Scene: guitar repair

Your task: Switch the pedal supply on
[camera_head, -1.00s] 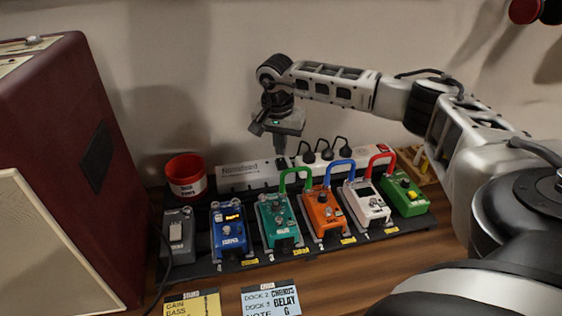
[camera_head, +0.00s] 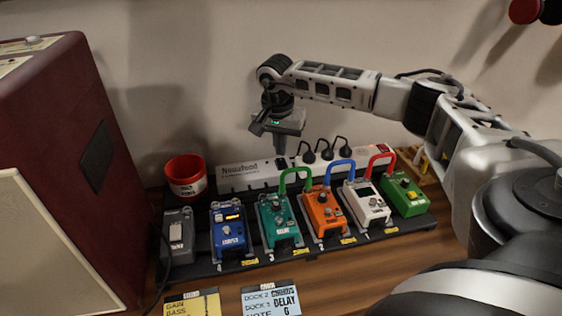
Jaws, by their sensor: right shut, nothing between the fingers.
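The pedal supply is a long white power strip (camera_head: 240,178) marked Novafeed, lying behind the row of pedals. Several black plugs (camera_head: 325,152) sit in its middle and right part. Whether the fingertips touch the strip I cannot tell. My left gripper is not in view.
A black pedalboard (camera_head: 300,252) holds several pedals, including a blue one (camera_head: 230,232) and an orange one (camera_head: 325,213). Coloured patch cables arch up behind them. A red cup (camera_head: 186,180) and a dark red amplifier cabinet (camera_head: 75,130) stand at the left. Note cards (camera_head: 270,301) lie in front.

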